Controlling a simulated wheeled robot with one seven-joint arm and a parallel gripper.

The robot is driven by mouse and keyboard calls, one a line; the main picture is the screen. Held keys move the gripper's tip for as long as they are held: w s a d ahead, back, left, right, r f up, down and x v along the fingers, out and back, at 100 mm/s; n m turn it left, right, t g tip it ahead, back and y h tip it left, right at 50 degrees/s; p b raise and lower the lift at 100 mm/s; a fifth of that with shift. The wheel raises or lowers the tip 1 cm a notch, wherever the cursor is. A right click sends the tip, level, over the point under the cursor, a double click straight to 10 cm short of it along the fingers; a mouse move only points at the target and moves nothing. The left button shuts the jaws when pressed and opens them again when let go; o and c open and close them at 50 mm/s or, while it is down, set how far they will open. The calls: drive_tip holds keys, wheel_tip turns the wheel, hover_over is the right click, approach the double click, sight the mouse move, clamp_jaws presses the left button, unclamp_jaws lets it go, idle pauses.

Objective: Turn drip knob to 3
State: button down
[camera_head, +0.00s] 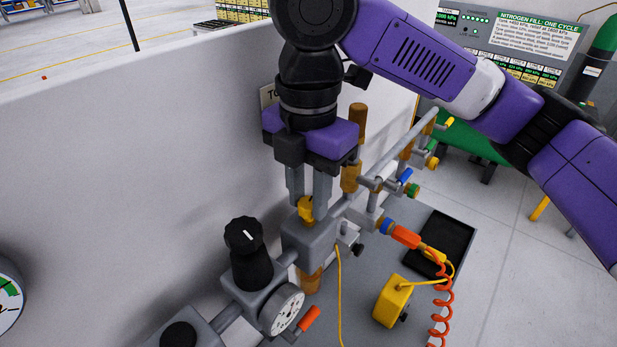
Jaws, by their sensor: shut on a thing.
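My gripper (306,200) points down with its two grey fingers shut on a small yellow knob (305,209). The knob sits on top of a grey block (308,240) in the pipe assembly. The fingers cover part of the knob, and no number or scale on it can be read. I take this knob to be the drip knob, but no label shows that. A black knob (244,235) with a white pointer line stands apart to the left of my gripper, on another grey block.
A white wall (130,160) runs close behind the assembly. A round gauge (283,310) sits in front of the black knob. An orange fitting (404,235) with a coiled red hose, a yellow box (391,302) and a black tray (446,240) lie to the right.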

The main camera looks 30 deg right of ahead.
sight(309, 203)
drive_tip(key=m+p, duration=0.2)
drive_tip(key=m, duration=0.3)
drive_tip(key=shift+r+m, duration=0.1)
drive_tip(key=shift+m, duration=0.2)
drive_tip(key=m, duration=0.6)
drive_tip(key=shift+m, duration=0.3)
drive_tip(key=c, duration=1.1)
unclamp_jaws()
drive_tip(key=shift+r+b, duration=0.45)
drive_tip(key=shift+r, duration=3.4)
